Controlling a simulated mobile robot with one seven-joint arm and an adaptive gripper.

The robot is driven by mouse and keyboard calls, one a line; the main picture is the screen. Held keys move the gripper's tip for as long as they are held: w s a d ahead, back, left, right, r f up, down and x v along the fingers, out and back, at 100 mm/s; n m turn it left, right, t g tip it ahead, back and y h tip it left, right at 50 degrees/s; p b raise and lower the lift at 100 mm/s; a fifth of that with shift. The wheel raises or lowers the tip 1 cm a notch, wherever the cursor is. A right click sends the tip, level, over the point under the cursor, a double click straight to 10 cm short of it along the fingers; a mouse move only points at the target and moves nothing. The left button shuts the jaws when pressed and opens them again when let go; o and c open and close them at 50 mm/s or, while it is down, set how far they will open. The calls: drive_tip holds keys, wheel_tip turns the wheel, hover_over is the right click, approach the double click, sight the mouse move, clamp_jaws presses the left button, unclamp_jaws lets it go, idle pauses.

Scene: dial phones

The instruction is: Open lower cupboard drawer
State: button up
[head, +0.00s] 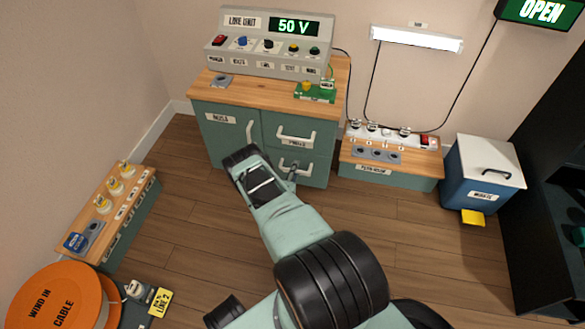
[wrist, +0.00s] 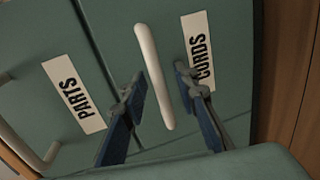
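The lower cupboard drawer (wrist: 225,125) is a green front with a label whose visible letters read "ORDS". It looks flush with the cupboard (head: 225,143). Its white bar handle (wrist: 153,78) runs between my two fingers in the wrist view. My gripper (wrist: 160,85) is open around the handle, with a gap visible on each side; I cannot tell how far the fingertips are from the front. In the head view my gripper (head: 292,174) is at the lower drawer, below the upper drawer (head: 277,129), and partly covers its front and handle.
The upper drawer, labelled "PARTS" (wrist: 75,93), has its own handle (wrist: 35,152). A "REELS" door (head: 218,118) is left of the drawers. A low bench (head: 390,170) and a blue box (head: 480,180) stand to the right. An orange reel (head: 55,300) is at front left. Floor before the cupboard is bare.

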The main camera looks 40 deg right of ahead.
drive_tip(key=shift+c, duration=0.3)
clamp_jaws()
